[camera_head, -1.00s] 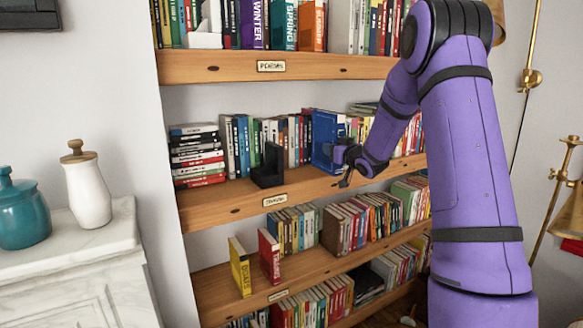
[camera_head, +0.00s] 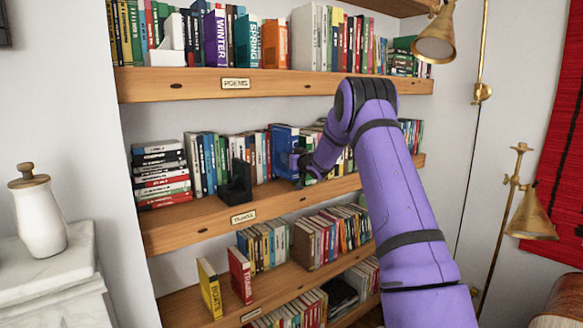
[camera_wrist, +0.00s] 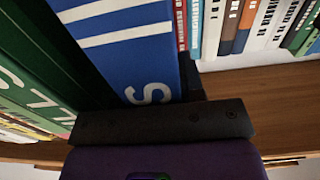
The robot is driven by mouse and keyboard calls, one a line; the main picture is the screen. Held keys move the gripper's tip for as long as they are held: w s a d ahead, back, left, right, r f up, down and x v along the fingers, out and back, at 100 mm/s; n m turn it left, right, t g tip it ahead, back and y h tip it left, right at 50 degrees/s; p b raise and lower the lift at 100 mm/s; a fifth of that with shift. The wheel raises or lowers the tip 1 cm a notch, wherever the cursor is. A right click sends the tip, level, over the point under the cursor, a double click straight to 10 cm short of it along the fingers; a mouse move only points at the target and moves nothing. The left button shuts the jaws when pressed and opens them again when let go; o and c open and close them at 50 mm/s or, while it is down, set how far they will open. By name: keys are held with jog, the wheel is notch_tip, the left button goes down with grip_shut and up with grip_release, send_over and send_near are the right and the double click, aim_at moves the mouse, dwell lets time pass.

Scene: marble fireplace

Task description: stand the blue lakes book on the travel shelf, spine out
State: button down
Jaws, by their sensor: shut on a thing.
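The blue book (camera_head: 284,144) is upright at the middle shelf (camera_head: 200,220), at the row of books right of a black bookend (camera_head: 236,184). My gripper (camera_head: 297,162) is shut on it from the front right. In the wrist view the blue book (camera_wrist: 135,50) fills the upper middle, with white stripes and a large white "S" on the face toward the camera. A dark finger of my gripper (camera_wrist: 165,120) crosses just below it. The shelf's label (camera_head: 243,216) is too blurred to read surely. I cannot tell whether the book's base touches the board.
A stack of lying books (camera_head: 162,175) is at the shelf's left end. Dark green books (camera_wrist: 35,70) stand close left of the blue book in the wrist view. The "POEMS" shelf (camera_head: 290,84) is overhead. A brass lamp (camera_head: 530,215) stands right.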

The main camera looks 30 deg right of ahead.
jog(key=shift+f, duration=1.65)
jog(key=shift+f, duration=0.15)
jog(key=c, duration=0.7)
grip_release()
jog(key=shift+f, duration=0.15)
